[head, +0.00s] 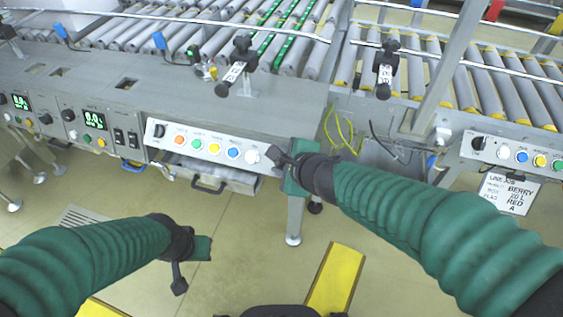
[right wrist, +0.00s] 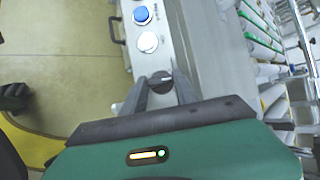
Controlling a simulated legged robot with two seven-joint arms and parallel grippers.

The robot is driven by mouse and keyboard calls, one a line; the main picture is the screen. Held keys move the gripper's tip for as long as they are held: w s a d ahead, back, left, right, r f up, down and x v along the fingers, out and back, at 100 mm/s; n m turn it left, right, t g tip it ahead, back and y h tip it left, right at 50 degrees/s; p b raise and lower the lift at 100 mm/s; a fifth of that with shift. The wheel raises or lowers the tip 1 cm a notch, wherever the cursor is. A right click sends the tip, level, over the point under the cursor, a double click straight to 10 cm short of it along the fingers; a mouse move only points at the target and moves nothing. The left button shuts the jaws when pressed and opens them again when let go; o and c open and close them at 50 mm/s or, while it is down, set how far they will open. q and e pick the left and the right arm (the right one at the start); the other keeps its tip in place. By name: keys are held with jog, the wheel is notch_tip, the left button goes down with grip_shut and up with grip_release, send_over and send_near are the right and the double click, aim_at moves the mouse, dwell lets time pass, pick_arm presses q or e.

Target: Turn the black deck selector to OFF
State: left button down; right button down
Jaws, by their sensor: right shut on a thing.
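A black selector knob (right wrist: 161,79) with a pale pointer mark sits on the white button panel (head: 210,145), beyond the white button (right wrist: 147,42). My right gripper (head: 275,156) is at the panel's right end. In the right wrist view its two fingers (right wrist: 160,88) are closed around the knob's sides. In the head view the gripper hides this knob, and its label cannot be read. Another black selector (head: 159,130) is at the panel's left end. My left gripper (head: 178,280) hangs over the floor, away from the panel; its jaw opening is unclear.
Orange, green, yellow, blue and white buttons line the panel. Left of it are consoles with green displays (head: 94,121). A second panel (head: 515,153) with a sign (head: 508,193) stands at right. Roller conveyors (head: 280,40) lie behind. Floor in front is mostly clear.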

jog(key=shift+f, duration=0.1)
jog(key=c, duration=1)
grip_release()
jog(key=shift+o, duration=0.2)
